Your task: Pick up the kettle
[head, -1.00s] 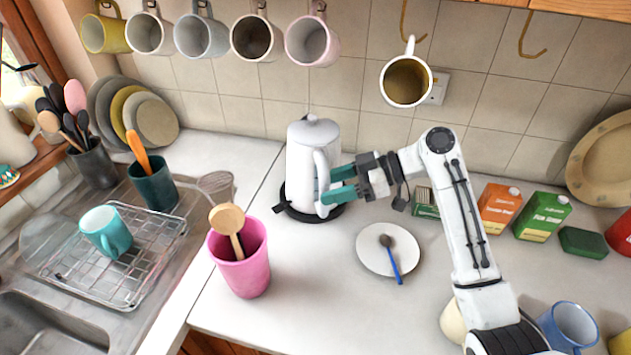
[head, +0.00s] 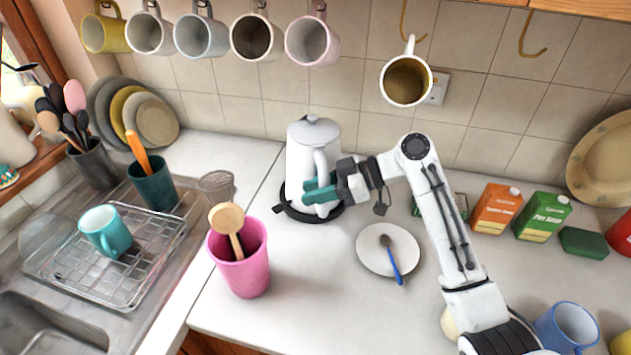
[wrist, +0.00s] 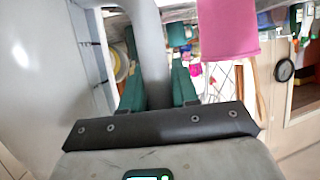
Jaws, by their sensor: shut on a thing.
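The white kettle (head: 306,165) stands upright on its black round base (head: 289,206) against the tiled wall in the head view. Its handle (head: 321,174) faces right, toward my arm. My gripper (head: 318,191) has its green fingers at the handle and is shut on it. In the wrist view the grey-white handle (wrist: 149,50) passes between the two green fingers (wrist: 157,80), and the kettle's body (wrist: 35,70) fills the left side. The kettle appears to rest on its base, with no clear gap below it.
A pink pot (head: 240,268) with a wooden spoon stands in front-left of the kettle. A white plate (head: 372,259) with a blue-handled spoon lies to the right. Several mugs hang above, including a white one (head: 406,80). Cartons (head: 496,209) stand at right. The counter between pot and plate is clear.

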